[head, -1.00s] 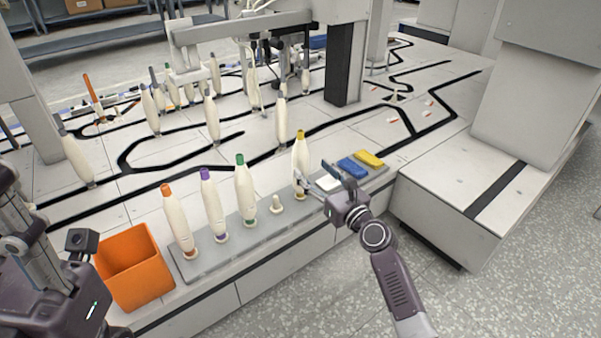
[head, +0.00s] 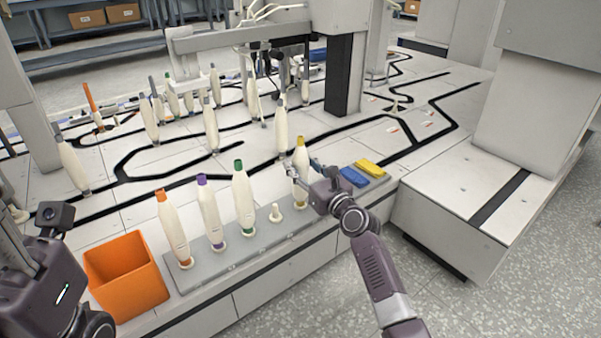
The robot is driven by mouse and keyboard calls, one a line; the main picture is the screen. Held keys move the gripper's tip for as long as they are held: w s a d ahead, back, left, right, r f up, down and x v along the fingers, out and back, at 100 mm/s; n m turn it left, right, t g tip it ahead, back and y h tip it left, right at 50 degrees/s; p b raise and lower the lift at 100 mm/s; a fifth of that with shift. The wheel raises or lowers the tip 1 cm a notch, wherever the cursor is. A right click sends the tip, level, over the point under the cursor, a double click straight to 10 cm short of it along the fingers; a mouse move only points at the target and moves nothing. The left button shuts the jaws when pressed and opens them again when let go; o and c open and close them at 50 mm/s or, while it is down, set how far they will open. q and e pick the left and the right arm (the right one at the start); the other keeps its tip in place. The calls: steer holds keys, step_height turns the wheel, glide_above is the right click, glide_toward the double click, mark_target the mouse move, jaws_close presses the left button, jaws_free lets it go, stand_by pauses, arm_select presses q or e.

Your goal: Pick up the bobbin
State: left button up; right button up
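Several cream bobbins stand in a row on a grey tray (head: 245,240). Their tips are orange (head: 173,230), purple (head: 210,214), green (head: 243,200) and yellow (head: 300,180). A short bare peg (head: 276,212) stands between the green-tipped and yellow-tipped bobbins. My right gripper (head: 301,168) is at the upper part of the yellow-tipped bobbin, one finger crossing in front of it and the other showing to its right. That bobbin stands upright on the tray. Whether the fingers press on it is unclear. My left arm is at the lower left; its fingers are not in view.
An orange bin (head: 125,277) stands left of the tray. Blue (head: 353,177) and yellow (head: 370,168) blocks lie at the tray's right end. More bobbins (head: 211,130) stand behind on the white table with black tracks, below a machine frame (head: 250,37).

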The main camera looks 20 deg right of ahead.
steer(key=c, duration=0.8)
steer(key=shift+c, duration=0.2)
steer(key=shift+r, duration=0.1)
